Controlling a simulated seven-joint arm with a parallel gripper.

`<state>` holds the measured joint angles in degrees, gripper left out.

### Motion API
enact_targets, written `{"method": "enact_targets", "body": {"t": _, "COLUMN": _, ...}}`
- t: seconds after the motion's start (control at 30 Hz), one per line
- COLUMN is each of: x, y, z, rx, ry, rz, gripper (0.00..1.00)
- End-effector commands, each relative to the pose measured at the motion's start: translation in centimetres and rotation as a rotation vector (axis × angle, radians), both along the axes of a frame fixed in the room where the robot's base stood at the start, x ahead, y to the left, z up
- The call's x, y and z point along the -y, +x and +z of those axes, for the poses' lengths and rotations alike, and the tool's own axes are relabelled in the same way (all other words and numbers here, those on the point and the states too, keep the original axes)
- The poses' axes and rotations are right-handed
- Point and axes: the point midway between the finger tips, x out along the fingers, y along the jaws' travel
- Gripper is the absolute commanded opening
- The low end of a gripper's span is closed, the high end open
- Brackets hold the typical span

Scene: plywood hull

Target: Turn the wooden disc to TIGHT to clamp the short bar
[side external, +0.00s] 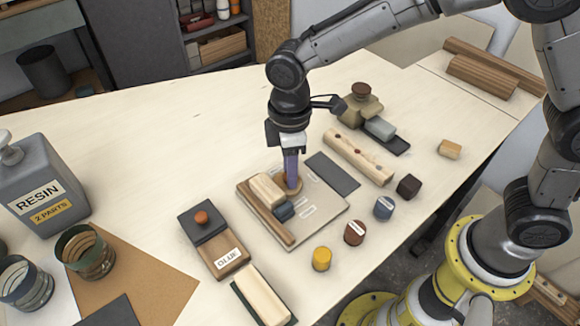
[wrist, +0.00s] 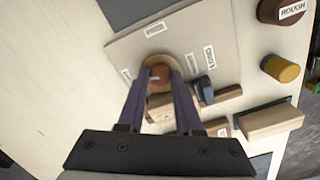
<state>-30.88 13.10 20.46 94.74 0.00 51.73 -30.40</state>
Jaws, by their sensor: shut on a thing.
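The wooden disc (wrist: 155,58) lies on a pale board (wrist: 122,48) with several small white labels. My gripper (wrist: 160,73) points down over it, its purple fingers shut on the brown middle of the disc. The fingers hide part of the disc (side external: 297,188) in the side view. A light wooden block (side external: 264,188), which looks like the short bar, lies beside the disc. A label near the blue block seems to read TIGHT (wrist: 209,57); I cannot tell exactly where the disc points.
A dark tray with a GLUE block (side external: 222,262) and a light bar on a green base (side external: 262,296) stand in front. Yellow (side external: 321,259), brown (side external: 354,233) and blue (side external: 383,208) round pieces stand to the right. A drilled wooden rail (side external: 358,158) lies behind.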

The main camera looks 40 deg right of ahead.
Motion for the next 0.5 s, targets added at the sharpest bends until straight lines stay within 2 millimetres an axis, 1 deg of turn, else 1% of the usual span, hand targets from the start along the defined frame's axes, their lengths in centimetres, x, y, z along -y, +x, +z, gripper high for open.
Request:
{"method": "enact_targets", "body": {"t": 0.03, "x": -0.02, "y": 0.03, "z": 0.26, "rx": 0.003, "ry": 0.002, "rz": 0.037, "gripper": 0.0}}
{"method": "enact_targets", "body": {"t": 0.2, "x": -0.02, "y": 0.05, "z": 0.25, "rx": 0.003, "ry": 0.002, "rz": 0.151, "gripper": 0.0}}
{"method": "enact_targets", "body": {"t": 0.5, "x": -0.03, "y": 0.07, "z": 0.29, "rx": 0.004, "ry": 0.001, "rz": 0.267, "gripper": 0.0}}
